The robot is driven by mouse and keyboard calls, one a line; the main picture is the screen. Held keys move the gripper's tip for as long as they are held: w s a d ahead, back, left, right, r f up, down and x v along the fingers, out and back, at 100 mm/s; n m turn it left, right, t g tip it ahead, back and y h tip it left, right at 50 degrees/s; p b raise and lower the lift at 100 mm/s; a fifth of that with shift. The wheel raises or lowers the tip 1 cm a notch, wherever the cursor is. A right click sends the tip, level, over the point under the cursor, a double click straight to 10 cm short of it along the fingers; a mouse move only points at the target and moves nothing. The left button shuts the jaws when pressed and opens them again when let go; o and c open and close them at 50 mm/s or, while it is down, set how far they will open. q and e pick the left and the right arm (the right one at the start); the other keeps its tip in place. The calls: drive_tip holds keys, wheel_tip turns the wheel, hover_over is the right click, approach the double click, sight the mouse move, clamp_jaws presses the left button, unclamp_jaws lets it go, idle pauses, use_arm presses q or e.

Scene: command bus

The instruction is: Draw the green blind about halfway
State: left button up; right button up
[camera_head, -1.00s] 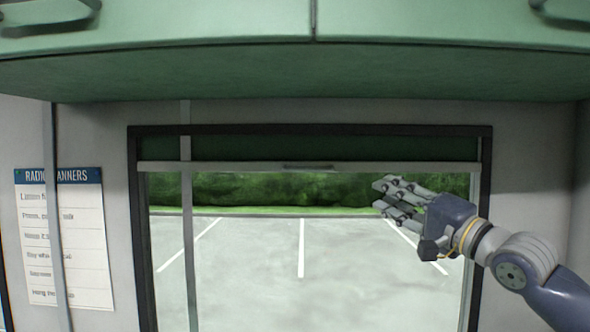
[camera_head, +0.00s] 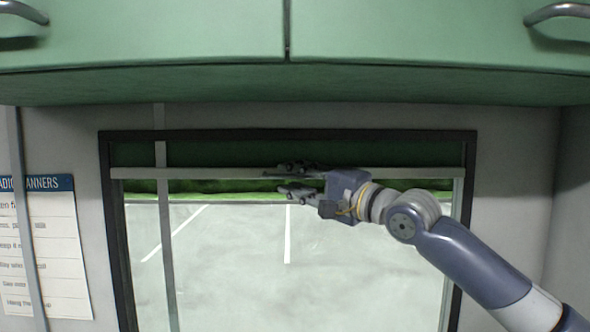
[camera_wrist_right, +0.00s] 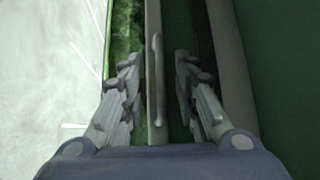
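The green blind (camera_head: 220,153) hangs at the top of the window as a short dark green strip, with a pale bottom bar (camera_head: 210,173). Most of the window below it is uncovered. My right gripper (camera_head: 284,180) is at the middle of the bar, one finger level with the bar and the other below it. In the right wrist view, my right gripper (camera_wrist_right: 158,90) is open, with the bar and its thin handle (camera_wrist_right: 158,75) running between the fingers. Neither finger visibly closes on the handle. My left gripper is not in view.
Green overhead cabinets (camera_head: 140,40) with metal handles sit above the window. A dark frame (camera_head: 469,185) surrounds the window. A pale vertical pole (camera_head: 165,240) stands at the left, and a paper notice (camera_head: 45,240) hangs on the left wall.

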drive_tip(key=shift+w+a, duration=0.1)
drive_tip(key=shift+a, duration=0.05)
clamp_jaws()
drive_tip(key=shift+f, duration=0.1)
wheel_tip(320, 180, down, 27)
drive_tip(key=b, duration=1)
drive_tip(key=shift+r, duration=0.2)
drive_tip(key=shift+c, duration=0.3)
unclamp_jaws()
drive_tip(key=shift+o, duration=0.3)
